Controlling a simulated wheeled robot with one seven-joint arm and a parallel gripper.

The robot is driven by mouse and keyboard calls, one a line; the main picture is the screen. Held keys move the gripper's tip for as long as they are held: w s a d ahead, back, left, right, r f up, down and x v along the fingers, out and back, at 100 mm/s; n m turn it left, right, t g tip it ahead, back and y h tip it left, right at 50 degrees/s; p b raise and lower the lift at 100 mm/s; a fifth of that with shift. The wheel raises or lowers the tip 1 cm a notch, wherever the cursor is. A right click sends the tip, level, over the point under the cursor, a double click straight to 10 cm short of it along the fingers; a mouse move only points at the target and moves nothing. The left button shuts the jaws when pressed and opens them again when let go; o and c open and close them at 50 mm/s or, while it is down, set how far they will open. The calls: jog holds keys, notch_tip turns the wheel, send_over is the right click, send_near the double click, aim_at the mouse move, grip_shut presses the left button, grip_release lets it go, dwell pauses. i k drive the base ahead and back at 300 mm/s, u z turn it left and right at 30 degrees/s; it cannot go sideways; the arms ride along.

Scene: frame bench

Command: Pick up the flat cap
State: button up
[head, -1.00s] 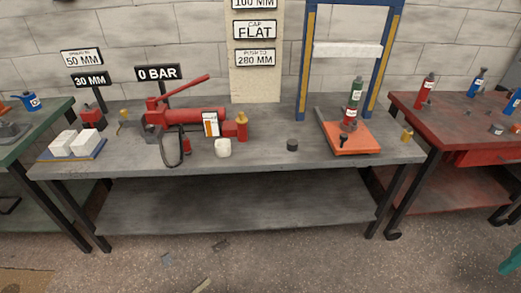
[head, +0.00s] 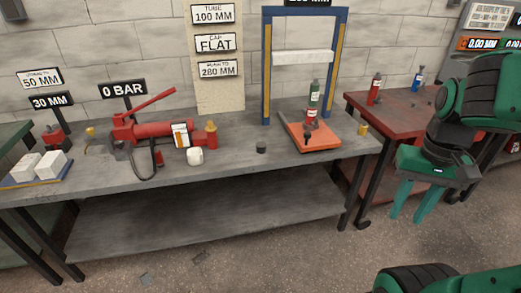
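My gripper (head: 407,219) is at the right, pointing down in front of the red bench. Its two green fingers are apart with nothing between them.
A red hand pump (head: 150,128) and a white mug-like object (head: 195,156) are left of the cylinder. An orange plate (head: 318,139) with a red-and-green bottle-like jack (head: 312,105) is right of it. A blue press frame (head: 267,65) rises behind. A brass piece (head: 362,129) stands at the right end.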

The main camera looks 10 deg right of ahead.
aim_at(262, 147)
jog(key=u, duration=0.05)
jog(key=i, duration=1)
jog(key=z, duration=0.05)
